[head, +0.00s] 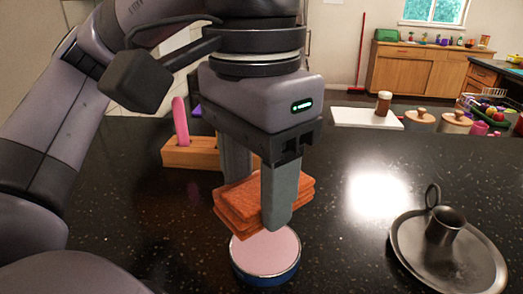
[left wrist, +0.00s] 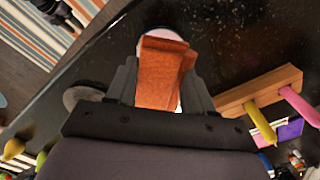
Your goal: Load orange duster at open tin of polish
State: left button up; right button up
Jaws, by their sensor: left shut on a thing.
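The orange duster (head: 240,203) is a folded cloth held between the fingers of my left gripper (head: 258,200). In the left wrist view the duster (left wrist: 160,75) sits between both fingers of the left gripper (left wrist: 158,90). The open tin of polish (head: 266,254) is round, with a blue side and a pale pink top, and stands on the dark counter. The duster is just above the tin's far edge in the head view; I cannot tell whether they touch. The tin also shows partly behind the duster in the left wrist view (left wrist: 163,33). My right gripper is not in view.
A dark metal candle holder (head: 445,250) with a ring handle stands on the counter (head: 345,215) at right. A wooden block (head: 190,153) with a pink-handled tool is behind the gripper at left. A white board (head: 350,117) with a brown jar is farther back.

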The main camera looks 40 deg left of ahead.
aim_at(257, 251)
pick_arm(q)
jog(key=shift+w+a, duration=0.2)
jog(key=shift+w, duration=0.15)
jog(key=shift+f, duration=0.15)
jog(key=shift+s+f+b, duration=0.1)
jog(key=shift+f+b, duration=0.4)
jog(key=shift+b, duration=0.1)
notch_tip(257, 251, down, 5)
jog(key=b, duration=0.3)
jog(key=shift+r+b, duration=0.15)
jog(key=shift+b, duration=0.15)
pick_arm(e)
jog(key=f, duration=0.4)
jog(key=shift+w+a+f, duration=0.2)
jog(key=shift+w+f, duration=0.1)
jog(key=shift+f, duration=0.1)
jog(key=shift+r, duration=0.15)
pick_arm(q)
jog(key=shift+f+b, duration=0.55)
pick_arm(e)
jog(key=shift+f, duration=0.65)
